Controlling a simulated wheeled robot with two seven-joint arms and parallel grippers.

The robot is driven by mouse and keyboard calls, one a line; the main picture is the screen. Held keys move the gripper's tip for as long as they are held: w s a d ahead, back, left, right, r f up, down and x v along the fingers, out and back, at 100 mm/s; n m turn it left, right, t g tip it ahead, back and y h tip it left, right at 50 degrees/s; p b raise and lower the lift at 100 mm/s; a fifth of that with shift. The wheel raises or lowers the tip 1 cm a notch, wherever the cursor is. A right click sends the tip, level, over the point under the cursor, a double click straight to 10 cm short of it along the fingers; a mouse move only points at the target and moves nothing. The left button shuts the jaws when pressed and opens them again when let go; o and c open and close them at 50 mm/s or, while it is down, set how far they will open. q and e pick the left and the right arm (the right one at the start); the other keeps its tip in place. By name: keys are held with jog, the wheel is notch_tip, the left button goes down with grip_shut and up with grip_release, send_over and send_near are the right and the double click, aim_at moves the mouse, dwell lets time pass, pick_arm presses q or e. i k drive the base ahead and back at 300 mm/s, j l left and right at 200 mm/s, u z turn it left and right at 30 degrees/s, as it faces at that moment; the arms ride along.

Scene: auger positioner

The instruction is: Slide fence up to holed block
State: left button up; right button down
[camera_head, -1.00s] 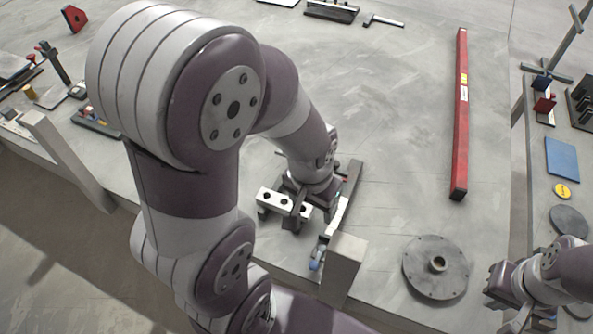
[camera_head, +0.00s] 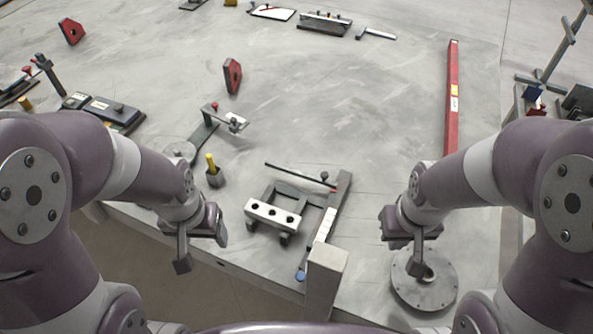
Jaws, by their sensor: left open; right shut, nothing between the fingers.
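The holed block (camera_head: 273,214), a pale bar with several dark holes, sits on dark rails at the table's front middle. To its right is a long dark bar (camera_head: 337,190) with a pale strip (camera_head: 325,226) and a blue knob at its near end; I take this as the fence, though I cannot be sure. A gap shows between the block and this bar. My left gripper (camera_head: 202,246) is open and empty, left of the block and apart from it. My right gripper (camera_head: 404,245) is shut and empty, right of the bar, over a round flanged disc (camera_head: 425,290).
A pale post (camera_head: 325,280) stands at the front edge near the knob. A thin dark rod (camera_head: 297,174) lies behind the block. A yellow-topped holder (camera_head: 214,175) and a clamp-like stand (camera_head: 210,125) are behind left. A red beam (camera_head: 453,100) lies right. The table's middle is clear.

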aim_at(324, 179)
jog(key=i+j+z, duration=0.15)
jog(key=j+z, duration=0.2)
jog(key=i+j+z, duration=0.1)
jog(key=j+z, duration=0.3)
jog(key=l, duration=0.05)
